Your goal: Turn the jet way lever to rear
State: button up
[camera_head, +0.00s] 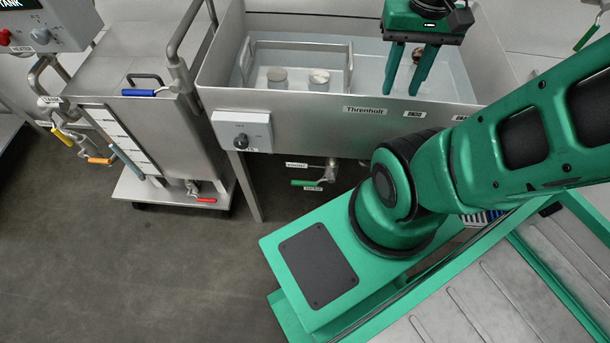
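My gripper (404,85) is at the upper right, over the inside of the open steel tank (300,124) marked "Threnholt". Its two green fingers point down and stand apart, with nothing seen between them. A lever with a green handle (306,183) sits on a valve below the tank's front wall, with small labels too small to read. Other levers have blue (145,92), yellow (62,136), orange (100,160) and red (205,199) handles. I cannot tell which one is the jet way lever. My gripper touches none of them.
A control box with a black knob (241,141) is on the tank's front. A steel cart (130,115) with a pipe stands to the left. Inside the tank are a metal frame (300,44) and two round caps. The grey floor at the lower left is clear.

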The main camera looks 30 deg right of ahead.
aim_at(330, 179)
jog(key=k, duration=0.9)
jog(key=z, duration=0.5)
